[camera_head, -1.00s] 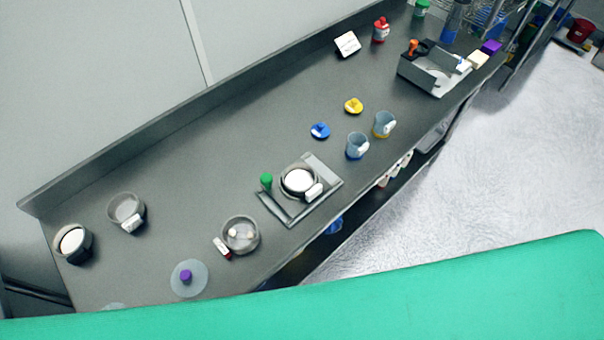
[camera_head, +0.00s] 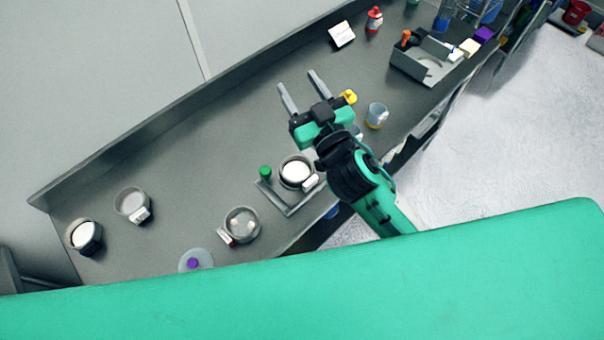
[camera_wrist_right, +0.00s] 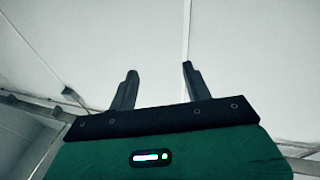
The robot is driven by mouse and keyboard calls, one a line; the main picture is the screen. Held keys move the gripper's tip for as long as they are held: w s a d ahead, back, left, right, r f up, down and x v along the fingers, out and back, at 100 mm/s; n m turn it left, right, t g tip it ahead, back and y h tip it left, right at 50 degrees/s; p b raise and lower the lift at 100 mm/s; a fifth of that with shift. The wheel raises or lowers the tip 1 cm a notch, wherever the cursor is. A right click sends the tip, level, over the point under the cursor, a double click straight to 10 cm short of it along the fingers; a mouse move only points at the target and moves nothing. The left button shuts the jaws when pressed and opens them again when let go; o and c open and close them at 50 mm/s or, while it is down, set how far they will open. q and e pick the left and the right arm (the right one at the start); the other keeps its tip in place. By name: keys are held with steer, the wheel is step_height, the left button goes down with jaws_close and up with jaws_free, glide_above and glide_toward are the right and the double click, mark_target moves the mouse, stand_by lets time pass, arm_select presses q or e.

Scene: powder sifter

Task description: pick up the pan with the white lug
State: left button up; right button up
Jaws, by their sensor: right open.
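A round grey pan (camera_head: 130,203) with a white lug (camera_head: 141,215) at its lower right stands on the left of the bench. A second pan (camera_head: 296,172) with white contents and a white lug (camera_head: 310,184) sits on a grey frame at mid-bench. My right gripper (camera_head: 298,81) is open and empty above the bench, up and right of these pans. Its two fingers point toward the back wall; the right wrist view (camera_wrist_right: 160,70) shows nothing between them. My left gripper is not in view.
A dark cup with white contents (camera_head: 83,234) stands at far left. A green knob (camera_head: 265,171) rises beside the frame, and a purple-knobbed disc (camera_head: 194,262) lies in front. A grey box (camera_head: 425,62) stands at right. The bench's back middle is clear.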

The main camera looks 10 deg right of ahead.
steer(key=s+a+r+n+g+y, duration=0.3)
steer(key=a+n+g+y, duration=0.2)
steer(key=a+n+y, duration=0.2)
steer(key=s+a+r+n+g+y, duration=0.3)
steer(key=a+n+g+y, duration=0.2)
steer(key=a+n+y, duration=0.25)
steer(key=s+a+f+n+g, duration=0.35)
steer(key=n+g, duration=0.25)
steer(key=g, duration=0.2)
steer(key=g+h+b, duration=0.1)
steer(key=h+b, duration=0.3)
steer(key=h, duration=1.7)
glide_above(299, 173)
steer(key=s+d, duration=0.2)
steer(key=d, duration=0.3)
step_height(299, 173, down, 29)
steer(key=shift+s+a+r, duration=0.1)
steer(key=f, duration=0.1)
steer(key=f+b, duration=0.1)
steer(key=f, duration=0.1)
steer(key=f+b, duration=0.1)
steer(key=shift+s+a+f, duration=0.35)
steer(key=shift+s+a, duration=0.05)
steer(key=shift+f+b, duration=0.3)
steer(key=shift+f, duration=0.05)
